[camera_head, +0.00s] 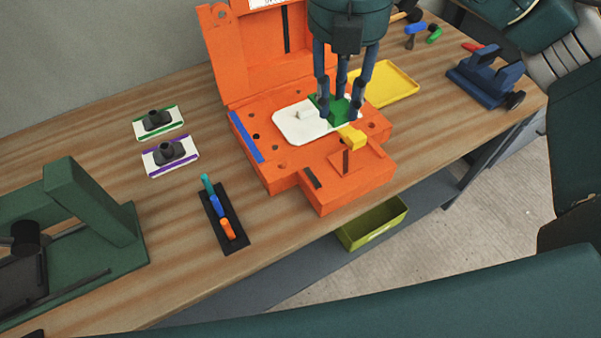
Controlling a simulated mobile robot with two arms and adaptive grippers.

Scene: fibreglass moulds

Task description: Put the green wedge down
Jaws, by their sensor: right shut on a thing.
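The green wedge (338,110) is between the fingers of my right gripper (338,108), low over the orange mould (290,171). My right gripper comes down from the top of the picture and is shut on the wedge. Its fingers cover part of the wedge. A white plate-like piece (292,126) lies on the mould just left of the wedge. I cannot tell whether the wedge touches the piece or the mould. My left gripper is not in view.
A yellow tray (388,88) lies behind the mould. A blue vise-like fixture (484,78) stands at right. A dark holder (223,220) with coloured tools lies left of the mould. A green press (85,215) stands far left. An olive bin (372,226) sits below the bench's front edge.

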